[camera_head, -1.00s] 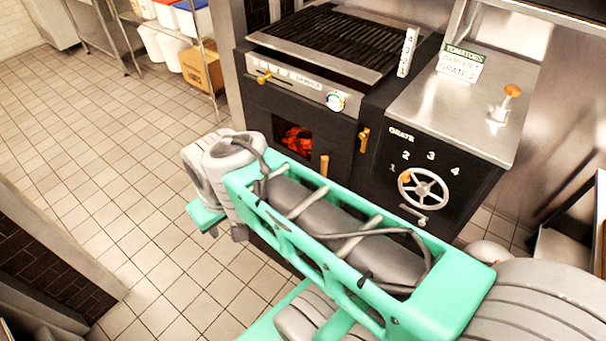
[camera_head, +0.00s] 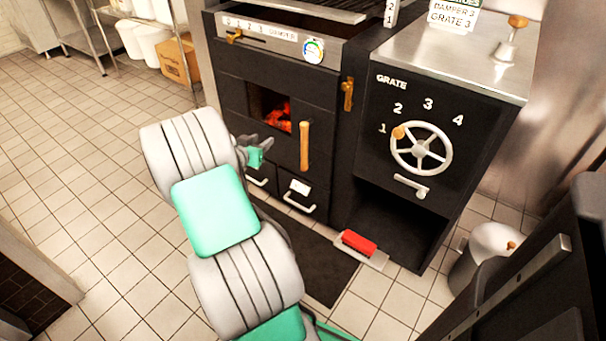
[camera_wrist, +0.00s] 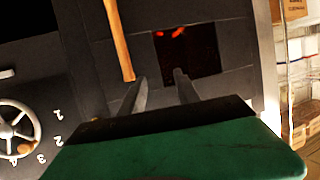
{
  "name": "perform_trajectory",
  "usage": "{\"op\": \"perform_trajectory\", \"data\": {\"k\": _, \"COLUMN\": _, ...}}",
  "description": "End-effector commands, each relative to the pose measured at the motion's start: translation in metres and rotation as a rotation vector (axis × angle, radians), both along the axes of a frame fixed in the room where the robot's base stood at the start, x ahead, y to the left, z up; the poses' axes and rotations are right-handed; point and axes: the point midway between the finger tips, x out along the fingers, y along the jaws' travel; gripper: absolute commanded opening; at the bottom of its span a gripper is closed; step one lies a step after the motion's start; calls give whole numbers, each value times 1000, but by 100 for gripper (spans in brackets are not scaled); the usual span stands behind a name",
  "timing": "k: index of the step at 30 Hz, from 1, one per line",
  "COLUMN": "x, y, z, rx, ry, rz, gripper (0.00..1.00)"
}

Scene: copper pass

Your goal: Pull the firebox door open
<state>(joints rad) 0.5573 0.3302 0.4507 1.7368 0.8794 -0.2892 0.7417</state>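The firebox door (camera_head: 232,95) is a black panel on the front of the stove. It looks shut. Glowing coals (camera_head: 275,112) show through its window. A vertical wooden handle (camera_head: 304,146) stands on the right side of the door. My gripper (camera_head: 258,148) is in front of the door, left of the handle and apart from it. In the wrist view, the two fingers of my gripper (camera_wrist: 160,88) are spread with nothing between them. The handle (camera_wrist: 119,40) lies beyond the left finger, and the window shows ahead.
A wooden latch (camera_head: 347,93) is at the door's right edge. The grate handwheel (camera_head: 421,148) is on the cabinet to the right. Drawers with pulls (camera_head: 299,202) lie below the door. A red-topped brush (camera_head: 360,244) and a metal bin (camera_head: 484,258) are on the floor.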

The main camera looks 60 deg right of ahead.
Motion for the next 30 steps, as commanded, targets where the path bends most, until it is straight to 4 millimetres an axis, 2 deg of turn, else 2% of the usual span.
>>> {"op": "perform_trajectory", "data": {"k": 1, "x": -25, "y": -31, "z": -62, "rx": -86, "ry": -1, "rz": -49, "gripper": 38}}
{"op": "perform_trajectory", "data": {"k": 3, "x": -49, "y": -59, "z": -88, "rx": -198, "ry": -10, "rz": -77, "gripper": 38}}
{"op": "perform_trajectory", "data": {"k": 6, "x": -69, "y": -77, "z": -109, "rx": -295, "ry": -10, "rz": -82, "gripper": 38}}
{"op": "perform_trajectory", "data": {"k": 11, "x": -77, "y": -92, "z": -111, "rx": -341, "ry": -11, "rz": -77, "gripper": 38}}
{"op": "perform_trajectory", "data": {"k": 21, "x": -74, "y": -152, "z": -110, "rx": -338, "ry": -11, "rz": -77, "gripper": 38}}
{"op": "perform_trajectory", "data": {"k": 25, "x": -73, "y": -160, "z": -109, "rx": -337, "ry": -11, "rz": -74, "gripper": 38}}
{"op": "perform_trajectory", "data": {"k": 30, "x": -73, "y": -161, "z": -108, "rx": -337, "ry": -9, "rz": -73, "gripper": 38}}
